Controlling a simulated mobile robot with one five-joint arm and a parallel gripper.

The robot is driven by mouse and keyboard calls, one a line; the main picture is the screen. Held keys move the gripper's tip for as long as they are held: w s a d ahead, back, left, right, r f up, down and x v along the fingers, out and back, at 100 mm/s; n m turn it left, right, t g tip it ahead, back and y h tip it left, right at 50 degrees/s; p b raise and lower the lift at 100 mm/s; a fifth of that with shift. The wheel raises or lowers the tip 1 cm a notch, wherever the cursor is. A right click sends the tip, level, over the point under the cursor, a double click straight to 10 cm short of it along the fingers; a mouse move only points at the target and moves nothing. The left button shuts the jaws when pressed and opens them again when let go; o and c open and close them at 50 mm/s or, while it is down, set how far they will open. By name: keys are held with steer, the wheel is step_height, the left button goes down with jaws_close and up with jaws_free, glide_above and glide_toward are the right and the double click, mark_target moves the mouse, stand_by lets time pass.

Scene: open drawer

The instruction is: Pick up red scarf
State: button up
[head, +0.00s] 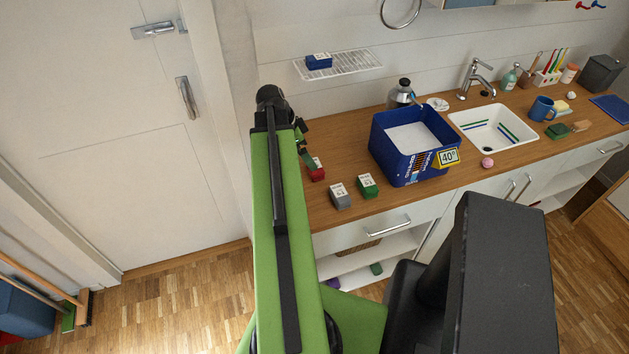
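A small red block-like item (317,172) with a white label on top sits on the wooden counter, just right of my raised green arm, which hides part of it. I cannot tell whether it is the red scarf folded up; no other scarf shape is clear. The end of my arm, with my gripper (304,152), shows only as a small dark and green part behind the arm's upper link, close to the red item in the picture. Its fingers are not clear, and I cannot tell whether it touches anything.
Similar grey (340,196) and green (367,186) labelled blocks stand nearby. A blue bin (392,165) with a yellow 40° tag stands right of them, before the sink (494,128). A blue block (319,61) lies on a wire shelf (352,64). A drawer (390,228) is below the counter.

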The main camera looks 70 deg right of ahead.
mark_target(318, 175)
steer(key=b+x, duration=0.1)
steer(key=x, duration=0.2)
steer(key=shift+w+a+f, duration=0.1)
steer(key=shift+w, duration=0.05)
steer(key=shift+f+b, duration=0.25)
steer(key=shift+b, duration=0.2)
steer(key=shift+s, duration=0.25)
steer(key=b+x, duration=0.4)
steer(key=x, duration=0.1)
steer(key=shift+f+b, duration=0.1)
steer(key=shift+b, duration=0.3)
steer(key=c, duration=1.5)
steer(key=shift+r, duration=0.25)
